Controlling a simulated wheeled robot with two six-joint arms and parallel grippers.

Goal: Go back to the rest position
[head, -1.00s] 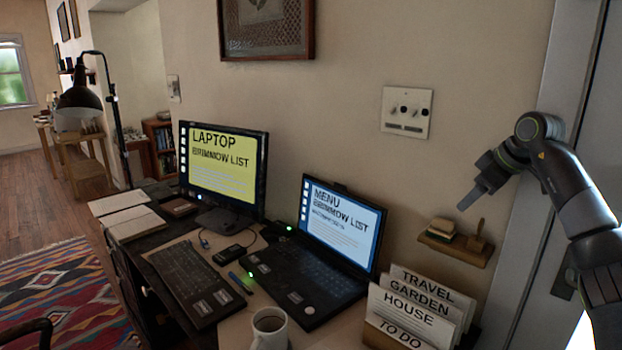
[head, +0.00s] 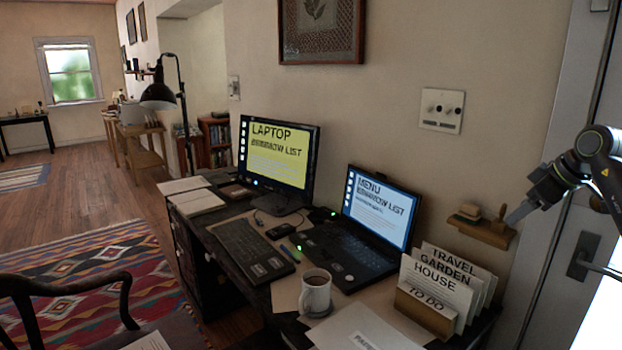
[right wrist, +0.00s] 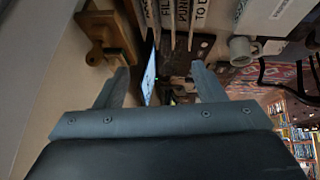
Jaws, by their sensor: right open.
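My right gripper (head: 522,212) is at the right edge of the head view, in front of the wall by the small wooden shelf. In the right wrist view my right gripper (right wrist: 160,85) has its two fingers spread apart with nothing between them. The wooden shelf (right wrist: 122,25) lies just beyond the left finger there. My left gripper is in neither view.
A dark desk holds a monitor (head: 278,160), a laptop (head: 375,215), a keyboard (head: 250,250), a white mug (head: 315,293) and a card holder (head: 425,312). A wooden chair (head: 75,295) stands at the lower left. A door handle (head: 590,262) is at the right.

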